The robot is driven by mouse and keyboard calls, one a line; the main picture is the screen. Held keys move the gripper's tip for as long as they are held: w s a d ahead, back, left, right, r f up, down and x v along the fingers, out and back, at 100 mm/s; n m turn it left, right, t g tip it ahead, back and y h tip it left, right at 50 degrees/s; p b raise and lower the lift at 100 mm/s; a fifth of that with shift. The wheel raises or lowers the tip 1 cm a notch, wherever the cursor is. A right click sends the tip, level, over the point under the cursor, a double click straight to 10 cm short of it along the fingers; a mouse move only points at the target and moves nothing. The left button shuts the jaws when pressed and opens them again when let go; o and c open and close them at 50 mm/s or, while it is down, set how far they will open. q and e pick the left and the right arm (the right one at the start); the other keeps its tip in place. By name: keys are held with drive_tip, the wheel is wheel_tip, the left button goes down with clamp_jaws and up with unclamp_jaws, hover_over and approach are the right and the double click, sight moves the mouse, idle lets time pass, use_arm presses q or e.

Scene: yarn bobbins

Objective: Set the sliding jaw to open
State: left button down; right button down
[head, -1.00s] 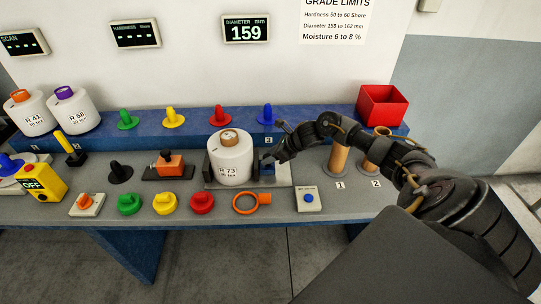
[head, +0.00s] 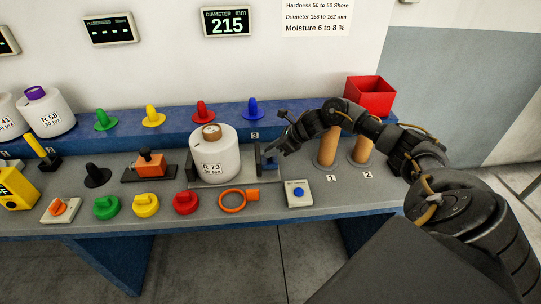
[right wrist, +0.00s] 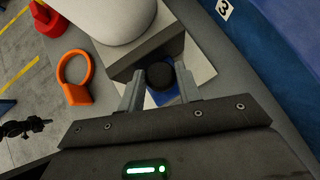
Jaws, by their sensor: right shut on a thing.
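The diameter gauge (head: 210,181) holds the white bobbin R 73 (head: 213,160), which stands upright with a brown core top. The sliding jaw is a grey block (right wrist: 148,52) on a blue slide with a black round knob (right wrist: 160,74). In the head view it stands right of the bobbin, with a gap between them. My right gripper (right wrist: 160,82) is shut on the black knob, one finger on each side. In the head view the right gripper (head: 271,154) partly hides the jaw. The diameter display (head: 228,22) reads 215. My left gripper is not in view.
Right of the gauge are a blue-button box (head: 298,193) and brown posts (head: 327,150) near my right arm. An orange ring (head: 233,201) lies in front. A red bin (head: 370,97) stands behind, and coloured cones line the back ledge (head: 178,131).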

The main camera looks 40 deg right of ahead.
drive_tip(key=shift+d, duration=0.15)
drive_tip(key=c, duration=1.3)
unclamp_jaws()
drive_tip(key=o, duration=0.3)
drive_tip(key=shift+s+d, duration=0.1)
drive_tip(key=shift+s, duration=0.05)
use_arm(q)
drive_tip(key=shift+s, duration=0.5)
use_arm(e)
drive_tip(key=shift+o, duration=0.2)
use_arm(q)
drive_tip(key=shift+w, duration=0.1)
use_arm(e)
drive_tip(key=shift+s+d+r, duration=0.1)
drive_tip(key=shift+r, duration=0.1)
use_arm(q)
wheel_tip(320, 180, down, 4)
drive_tip(key=b, duration=0.3)
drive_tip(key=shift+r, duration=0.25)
use_arm(e)
drive_tip(key=v, duration=1)
